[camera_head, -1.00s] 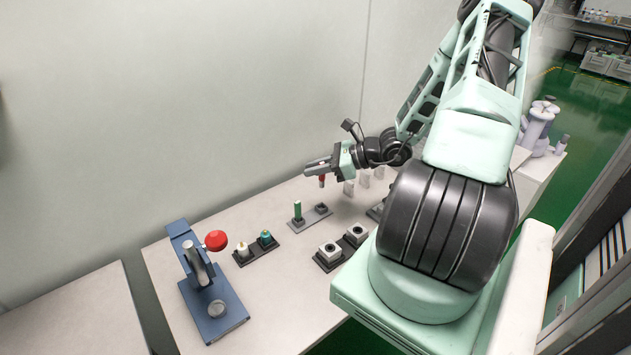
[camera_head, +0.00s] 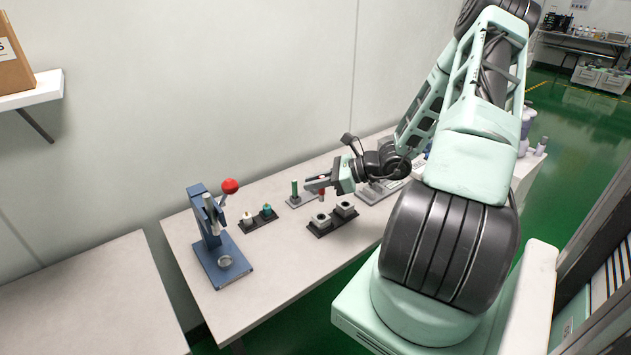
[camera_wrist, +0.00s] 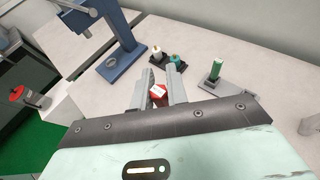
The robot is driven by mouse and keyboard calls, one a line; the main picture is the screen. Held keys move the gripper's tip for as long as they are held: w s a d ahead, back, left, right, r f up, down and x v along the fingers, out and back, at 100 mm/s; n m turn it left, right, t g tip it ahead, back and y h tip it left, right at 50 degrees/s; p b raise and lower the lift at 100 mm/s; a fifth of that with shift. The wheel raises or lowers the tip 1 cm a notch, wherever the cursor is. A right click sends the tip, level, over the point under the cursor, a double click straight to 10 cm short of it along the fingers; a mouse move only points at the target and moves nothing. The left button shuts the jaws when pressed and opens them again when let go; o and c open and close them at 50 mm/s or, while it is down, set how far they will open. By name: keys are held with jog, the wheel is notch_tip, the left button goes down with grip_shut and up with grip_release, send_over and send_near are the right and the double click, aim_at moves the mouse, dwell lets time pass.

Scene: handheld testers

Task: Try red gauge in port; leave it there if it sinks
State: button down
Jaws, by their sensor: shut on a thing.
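My gripper (camera_head: 318,184) is shut on the red gauge (camera_head: 322,195), which hangs upright below the fingertips. In the wrist view the red gauge (camera_wrist: 158,92) sits between the two fingers. Two grey blocks with dark round openings, the near one (camera_head: 320,220) and the far one (camera_head: 345,208), stand on a dark base just in front of the gripper. The gauge appears above and behind them, apart from them; its exact height is unclear. A green gauge (camera_head: 294,188) stands upright in a grey holder (camera_head: 303,200) left of the gripper; it also shows in the wrist view (camera_wrist: 216,68).
A blue lever press (camera_head: 220,255) with a red knob stands at the table's left. A dark tray (camera_head: 258,221) beside it holds a white and a teal-topped piece. The table front between press and blocks is clear. A second table (camera_head: 90,300) lies left.

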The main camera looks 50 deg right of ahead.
aim_at(323, 194)
dwell(0.3)
jog(key=shift+f+b, duration=1.55)
jog(key=shift+f, duration=0.85)
jog(key=shift+f, duration=0.65)
jog(key=shift+r, duration=0.2)
dwell(0.6)
jog(key=shift+r+p, duration=0.35)
jog(key=shift+r, duration=0.05)
jog(key=shift+f, duration=0.35)
dwell(2.4)
jog(key=shift+r+p, duration=0.3)
jog(key=shift+r, duration=0.05)
dwell(0.4)
